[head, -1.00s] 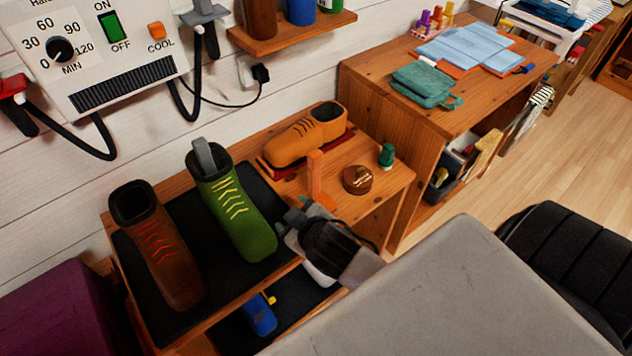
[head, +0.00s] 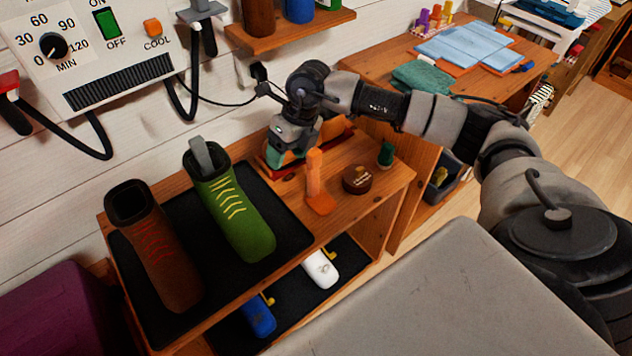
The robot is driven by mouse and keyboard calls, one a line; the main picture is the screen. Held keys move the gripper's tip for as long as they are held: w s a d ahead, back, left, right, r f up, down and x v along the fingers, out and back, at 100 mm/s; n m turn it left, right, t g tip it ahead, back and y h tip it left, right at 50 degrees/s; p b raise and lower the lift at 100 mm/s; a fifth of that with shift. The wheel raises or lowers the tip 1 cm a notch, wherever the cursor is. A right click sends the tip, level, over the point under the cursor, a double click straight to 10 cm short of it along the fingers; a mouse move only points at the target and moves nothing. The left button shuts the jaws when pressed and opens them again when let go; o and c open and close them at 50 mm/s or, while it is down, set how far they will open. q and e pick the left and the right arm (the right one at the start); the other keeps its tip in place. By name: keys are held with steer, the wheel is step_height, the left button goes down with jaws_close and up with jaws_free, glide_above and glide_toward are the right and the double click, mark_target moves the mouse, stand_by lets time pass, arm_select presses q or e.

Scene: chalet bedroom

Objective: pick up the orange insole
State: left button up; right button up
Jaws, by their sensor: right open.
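An upright orange piece (head: 314,172) with a flat orange foot stands on the wooden stand, left of a round brown tin; it looks like the orange insole, though I cannot be sure. My right gripper (head: 287,157) is open, just behind and left of this piece, over the orange shoe (head: 338,128) on its red mat. The gripper hides most of that shoe. A teal patch shows at the fingertips; I cannot tell whether it is part of the gripper. I see no contact with the upright piece. My left gripper is out of view.
A green boot (head: 235,208) and a brown boot (head: 160,255) stand on a black mat to the left. The brown tin (head: 357,179) and a small green bottle (head: 386,154) are close on the right. White and blue items lie on the lower shelf. A grey surface (head: 450,290) fills the front.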

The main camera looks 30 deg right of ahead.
steer(key=d+r+m+h, duration=0.1)
steer(key=d+h, duration=0.3)
steer(key=d, duration=0.4)
glide_above(317, 168)
steer(key=shift+g, duration=0.4)
steer(key=f, duration=0.4)
steer(key=shift+d+f, duration=0.1)
steer(key=shift+d, duration=0.3)
steer(key=f, duration=0.1)
steer(key=f+p, duration=0.1)
steer(key=f, duration=0.2)
steer(key=shift+w+a+f, duration=0.1)
steer(key=shift+a+f, duration=0.25)
steer(key=shift+f, duration=0.55)
jaws_close()
steer(key=shift+r, duration=0.15)
